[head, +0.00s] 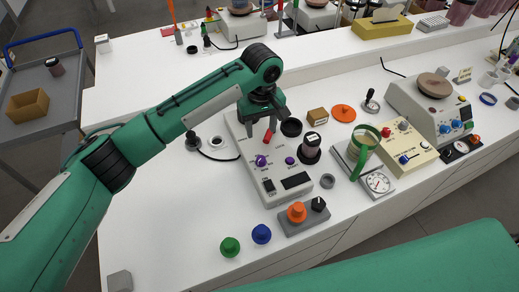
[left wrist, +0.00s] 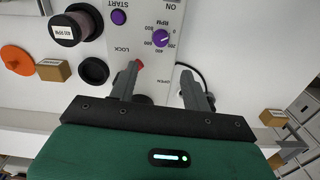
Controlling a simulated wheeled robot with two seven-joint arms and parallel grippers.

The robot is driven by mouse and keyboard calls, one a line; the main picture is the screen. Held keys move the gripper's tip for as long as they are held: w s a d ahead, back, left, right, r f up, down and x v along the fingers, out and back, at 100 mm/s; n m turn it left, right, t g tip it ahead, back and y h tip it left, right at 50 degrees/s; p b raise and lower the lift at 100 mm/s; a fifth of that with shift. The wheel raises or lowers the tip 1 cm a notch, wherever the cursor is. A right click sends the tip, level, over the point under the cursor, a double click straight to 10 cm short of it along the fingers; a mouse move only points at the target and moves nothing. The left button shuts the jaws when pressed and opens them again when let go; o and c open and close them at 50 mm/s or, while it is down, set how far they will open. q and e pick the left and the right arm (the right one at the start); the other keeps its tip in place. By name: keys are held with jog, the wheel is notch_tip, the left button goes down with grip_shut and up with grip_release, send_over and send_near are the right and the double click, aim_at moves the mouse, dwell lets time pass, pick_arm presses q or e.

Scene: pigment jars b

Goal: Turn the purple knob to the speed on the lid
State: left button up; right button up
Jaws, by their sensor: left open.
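The purple knob (head: 261,161) sits on a white control box (head: 254,178). The left wrist view shows the knob (left wrist: 160,38) inside a printed RPM scale, with a white mark on it; its exact setting is hard to read. My left gripper (head: 261,130) is open and empty above the box, apart from the knob; its fingers (left wrist: 160,75) point towards the knob. A red-tipped lever (left wrist: 139,65) shows beside one finger. A dark-lidded jar (head: 311,146) stands beside the box. Its lid label (left wrist: 67,30) shows upside down and seems to read 400 RPM. My right gripper is out of view.
A purple START button (head: 290,160) is near the knob. A black ring (head: 291,127), a cardboard box (head: 317,116) and an orange disc (head: 343,112) lie beyond. An orange-knobbed grey box (head: 304,219) and green (head: 230,247) and blue (head: 261,234) knobs stand in front.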

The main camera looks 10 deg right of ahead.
pick_arm(q)
jog(key=p, duration=0.2)
send_over(261, 158)
notch_tip(261, 158, down, 5)
jog(key=shift+r, duration=0.2)
notch_tip(261, 158, down, 7)
jog(key=shift+f+p, duration=0.15)
jog(key=shift+p, duration=0.65)
jog(key=shift+f, duration=0.6)
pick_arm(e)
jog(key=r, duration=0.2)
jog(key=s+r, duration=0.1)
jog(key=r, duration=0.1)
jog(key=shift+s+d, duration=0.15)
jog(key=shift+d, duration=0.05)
pick_arm(q)
jog(key=c, duration=1)
